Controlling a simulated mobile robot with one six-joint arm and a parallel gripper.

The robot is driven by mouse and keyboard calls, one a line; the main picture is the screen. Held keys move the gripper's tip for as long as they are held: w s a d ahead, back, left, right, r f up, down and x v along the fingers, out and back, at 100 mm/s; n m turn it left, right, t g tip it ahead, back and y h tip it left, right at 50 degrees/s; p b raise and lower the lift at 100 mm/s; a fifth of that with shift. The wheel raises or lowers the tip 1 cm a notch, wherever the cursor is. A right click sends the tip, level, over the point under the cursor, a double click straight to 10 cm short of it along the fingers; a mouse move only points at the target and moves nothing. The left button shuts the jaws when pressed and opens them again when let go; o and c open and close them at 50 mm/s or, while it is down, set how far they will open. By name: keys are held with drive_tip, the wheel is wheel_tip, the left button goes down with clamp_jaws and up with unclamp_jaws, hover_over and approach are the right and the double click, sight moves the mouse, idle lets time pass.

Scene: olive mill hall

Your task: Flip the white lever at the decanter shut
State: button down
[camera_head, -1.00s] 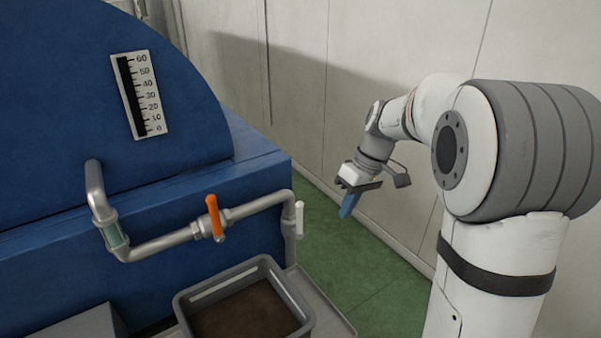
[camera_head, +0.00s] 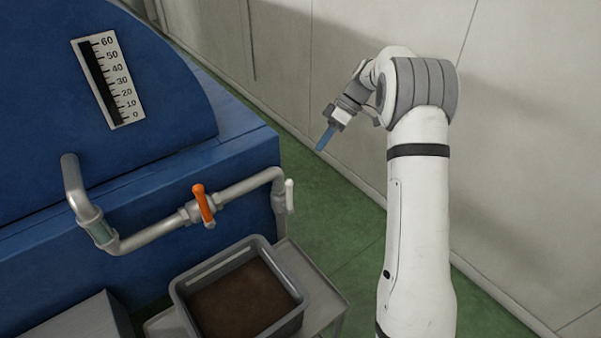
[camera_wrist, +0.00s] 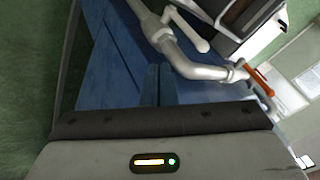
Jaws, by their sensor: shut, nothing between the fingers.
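The white lever (camera_head: 289,196) is at the right end of the grey pipe on the blue decanter (camera_head: 240,165) and points roughly up and down in the head view. In the wrist view the white lever (camera_wrist: 188,30) sticks out from the pipe beyond my fingers. My gripper (camera_head: 325,138) is shut and empty, with blue fingers pointing down, up and to the right of the lever and apart from it. Its fingers also show in the wrist view (camera_wrist: 159,84).
An orange lever (camera_head: 203,205) sits on the same pipe, left of the white one. A grey bin (camera_head: 181,300) with brown contents stands below on a grey stand (camera_head: 318,290). A pale wall (camera_head: 400,35) is behind my arm. Green floor (camera_head: 345,210) is open between.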

drive_tip(key=b, duration=0.5)
approach(290, 198)
drive_tip(key=w+a+f, duration=0.2)
drive_tip(key=w+f, duration=0.2)
drive_tip(key=f, duration=0.1)
drive_tip(key=s, duration=0.2)
drive_tip(key=a, duration=0.1)
drive_tip(key=shift+s+a+r+p, duration=0.1)
drive_tip(key=shift+s+r+p, duration=0.25)
drive_tip(key=shift+s+p, duration=0.05)
drive_tip(key=shift+s+h+b, duration=0.1)
drive_tip(key=shift+h+b, duration=0.2)
drive_tip(key=shift+b, duration=0.1)
